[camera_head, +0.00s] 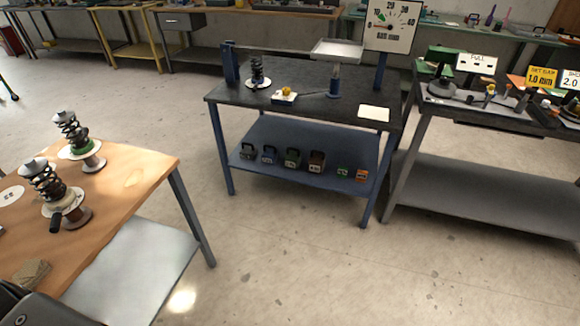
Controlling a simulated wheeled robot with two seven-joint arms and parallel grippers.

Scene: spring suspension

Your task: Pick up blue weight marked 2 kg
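Several kettlebell-like weights stand in a row on the blue lower shelf (262,133) of the dark-topped table. The blue weight (269,155) is second from the left, between a dark grey weight (248,151) and a green weight (292,158). Its marking is too small to read. A brown weight (316,163) stands further right. No gripper fingers show in view. A dark grey part at the bottom left corner seems to be mine, but I cannot tell which part.
A small green block (343,172) and an orange block (362,175) sit at the shelf's right end. A wooden bench (130,172) with spring struts stands at left. Another dark bench (470,112) stands at right. The floor (280,250) in front is clear.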

